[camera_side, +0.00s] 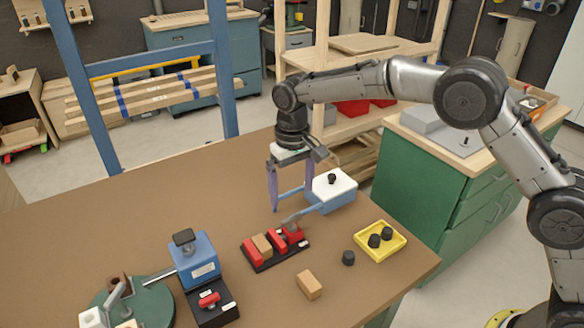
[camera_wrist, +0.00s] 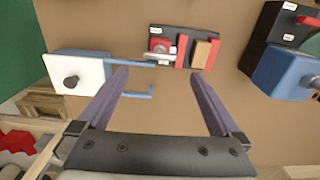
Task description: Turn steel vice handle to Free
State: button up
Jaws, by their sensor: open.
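The vice (camera_side: 277,241) has red jaws on a black base, with a wooden block (camera_side: 262,243) between two of them. Its steel handle (camera_wrist: 158,53) shows at the red end piece in the wrist view, near the end of the base by the white-topped blue box. The small labels on the base are too small to read. My gripper (camera_side: 292,198) is open and empty, pointing down above the table behind the vice. In the wrist view the handle lies just beyond and between the purple fingertips (camera_wrist: 162,76). No contact with the handle shows.
A blue box (camera_side: 331,192) with a white top and blue bars stands close to my fingers. A yellow tray (camera_side: 396,250), black knob (camera_side: 348,258) and loose wooden block (camera_side: 309,285) lie to the right. A blue fixture (camera_side: 195,260) stands left. The back-left table is clear.

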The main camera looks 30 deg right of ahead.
notch_tip(320, 180, up, 6)
jog(key=shift+r, duration=0.15)
dwell(0.3)
jog(key=s+d+r+m+t, duration=0.1)
jog(key=s+d+r, duration=0.15)
jog(key=r, duration=0.35)
jog(key=s+d+r+t, duration=0.1)
jog(key=s+d+r, duration=0.1)
jog(key=d+r, duration=0.3)
jog(key=s+d+r+t, duration=0.1)
jog(key=s+d+r, duration=0.2)
jog(key=s, duration=0.3)
jog(key=s+d+r+t, duration=0.1)
jog(key=s+d+r, duration=0.25)
jog(key=s, duration=0.25)
jog(key=s+d+f+t, duration=0.1)
jog(key=s+d+f, duration=0.1)
jog(key=s, duration=0.8)
jog(key=s+d+f, duration=0.1)
jog(key=s+f, duration=0.7)
jog(key=f, duration=0.2)
jog(key=shift+d+n+t, duration=0.25)
jog(key=shift+n+t, duration=0.05)
jog(key=shift+n, duration=0.1)
